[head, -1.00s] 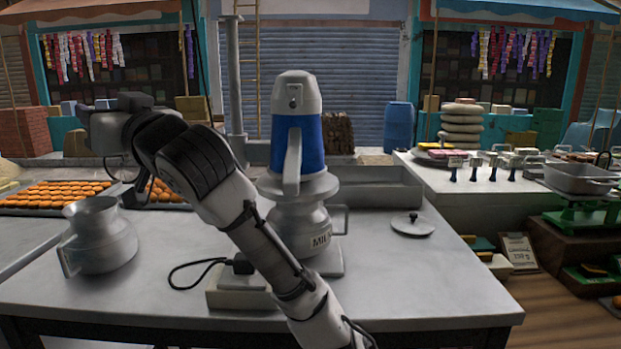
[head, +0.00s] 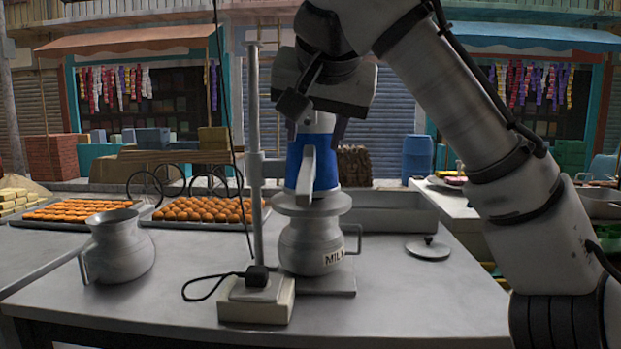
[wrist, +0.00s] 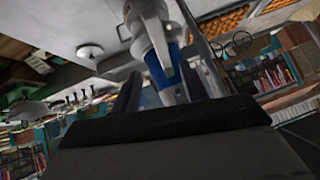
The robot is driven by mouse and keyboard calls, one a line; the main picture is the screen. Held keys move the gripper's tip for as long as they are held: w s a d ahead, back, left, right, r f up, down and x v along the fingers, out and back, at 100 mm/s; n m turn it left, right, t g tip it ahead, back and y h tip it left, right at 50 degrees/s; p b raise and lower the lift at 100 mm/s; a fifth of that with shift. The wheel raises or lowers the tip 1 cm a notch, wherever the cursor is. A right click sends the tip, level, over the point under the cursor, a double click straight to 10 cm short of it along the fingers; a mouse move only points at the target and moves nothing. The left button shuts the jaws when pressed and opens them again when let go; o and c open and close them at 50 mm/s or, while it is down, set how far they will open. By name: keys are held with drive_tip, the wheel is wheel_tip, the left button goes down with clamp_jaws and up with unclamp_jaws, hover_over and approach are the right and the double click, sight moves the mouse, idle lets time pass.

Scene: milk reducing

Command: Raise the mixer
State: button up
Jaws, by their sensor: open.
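The mixer (head: 324,168) has a blue band and a grey handle. It stands upright on the round metal milk can (head: 303,243), its lower end hidden in the can. My gripper (head: 318,118) is at the mixer's top in the head view and hides much of its grey cap. In the wrist view the mixer (wrist: 160,68) shows between my two open dark fingers (wrist: 161,88). I cannot tell whether either finger touches it.
A vertical metal post (head: 256,170) stands close to the left of the mixer. A white power box (head: 257,300) with a plug and cable is in front. A jug (head: 118,247) stands left; a lid (head: 428,249) lies right. Trays of sweets (head: 205,209) are behind.

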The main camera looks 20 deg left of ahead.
sight(307, 172)
drive_tip(key=p+x, duration=0.2)
drive_tip(key=x, duration=1)
drive_tip(key=shift+f, duration=0.1)
clamp_jaws()
